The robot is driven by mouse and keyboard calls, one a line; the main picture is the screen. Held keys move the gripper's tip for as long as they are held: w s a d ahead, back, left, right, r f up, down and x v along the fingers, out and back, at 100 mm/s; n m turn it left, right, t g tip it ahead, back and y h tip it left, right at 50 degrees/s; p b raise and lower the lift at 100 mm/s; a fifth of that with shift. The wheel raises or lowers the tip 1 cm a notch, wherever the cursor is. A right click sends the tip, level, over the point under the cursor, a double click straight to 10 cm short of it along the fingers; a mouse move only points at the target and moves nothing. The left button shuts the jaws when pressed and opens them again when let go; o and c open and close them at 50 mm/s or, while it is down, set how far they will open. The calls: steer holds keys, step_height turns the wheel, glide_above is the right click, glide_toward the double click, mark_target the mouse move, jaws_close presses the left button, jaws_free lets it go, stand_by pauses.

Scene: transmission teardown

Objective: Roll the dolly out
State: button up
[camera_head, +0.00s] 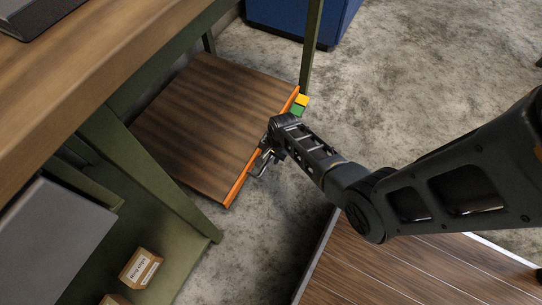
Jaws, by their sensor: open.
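The dolly (205,120) is a low wooden platform with an orange strip (238,184) along its right edge. It sits on the floor, partly beneath the workbench, between the green legs. My gripper (262,160) is at the orange edge, near its middle, and is open. Whether the fingers straddle the edge or touch it, I cannot tell. The dolly's wheels are hidden.
The wooden workbench (95,60) with green legs stands at the left. Yellow and green blocks (300,104) sit by the dolly's upper right corner. A blue cabinet (290,20) stands behind. A wooden surface (400,275) lies at lower right. Concrete floor (400,90) is clear at upper right.

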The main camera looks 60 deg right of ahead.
jaws_close()
stand_by(0.3)
stand_by(0.4)
